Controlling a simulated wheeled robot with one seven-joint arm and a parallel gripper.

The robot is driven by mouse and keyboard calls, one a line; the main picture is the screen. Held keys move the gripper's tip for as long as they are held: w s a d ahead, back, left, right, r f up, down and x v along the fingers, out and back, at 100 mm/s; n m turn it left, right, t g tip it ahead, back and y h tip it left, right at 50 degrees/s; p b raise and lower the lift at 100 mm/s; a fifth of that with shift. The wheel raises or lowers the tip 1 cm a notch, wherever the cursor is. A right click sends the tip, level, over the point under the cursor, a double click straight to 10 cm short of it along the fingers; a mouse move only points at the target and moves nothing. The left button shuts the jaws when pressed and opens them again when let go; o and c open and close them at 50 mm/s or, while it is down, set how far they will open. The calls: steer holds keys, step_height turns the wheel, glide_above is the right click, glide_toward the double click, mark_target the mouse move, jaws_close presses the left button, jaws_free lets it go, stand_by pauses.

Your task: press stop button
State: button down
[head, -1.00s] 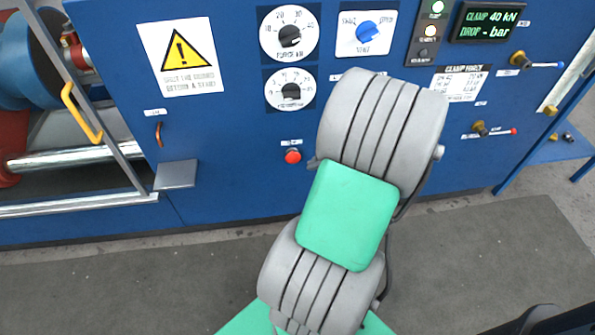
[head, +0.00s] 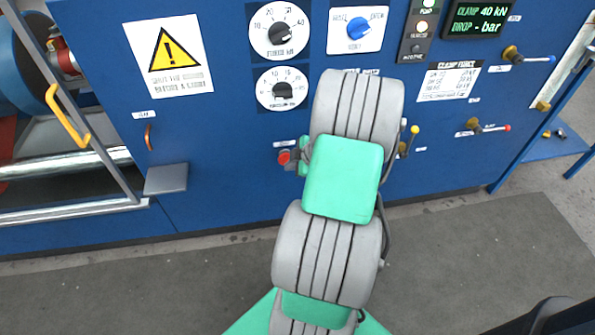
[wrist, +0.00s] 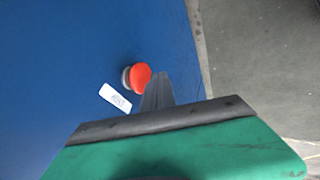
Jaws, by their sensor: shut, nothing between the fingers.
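The red stop button (head: 284,157) sticks out of the blue panel below the dials, just left of my arm. In the wrist view the red button (wrist: 140,76) shows with its grey collar, beside a small white label whose print I cannot read. My gripper (wrist: 158,82) is shut and empty. Its dark fingertips lie just right of the button in the wrist view, overlapping its edge. I cannot tell whether they touch it. In the head view my gripper is mostly hidden behind my arm.
The blue panel carries two dials (head: 279,31), a blue selector (head: 360,28), a display (head: 478,18) and brass valves with coloured levers (head: 482,127). A grey ledge (head: 166,179) juts out left of the button. The grey floor (head: 130,285) before the panel is clear.

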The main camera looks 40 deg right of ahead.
steer(key=shift+w+d, duration=0.4)
steer(key=shift+w, duration=0.2)
